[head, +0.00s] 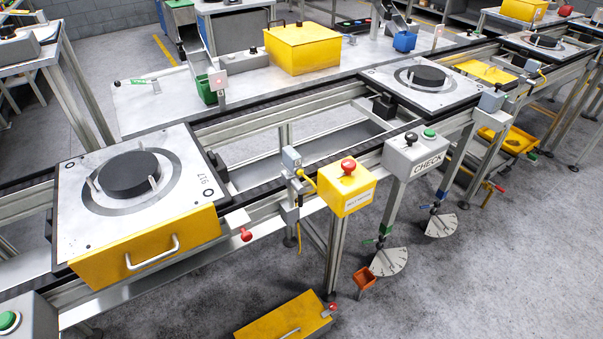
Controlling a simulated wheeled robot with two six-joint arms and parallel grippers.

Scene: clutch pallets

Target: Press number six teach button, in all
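No button marked as a teach button or with a six can be read. A grey box marked CHECK (415,158) on the front rail carries a green button (429,132) and a black knob (411,139). A yellow box (347,188) left of it has a red mushroom button (348,165); its small label is hard to read. Another green button (8,321) sits on a grey box cut off at the lower left corner. Neither of my grippers is in view.
A pallet with a black disc (129,174) and a yellow handled front stands on the conveyor at left. A second pallet (422,78) stands farther back. A yellow bin (302,48) is on the bench behind. Grey floor lies open at lower right.

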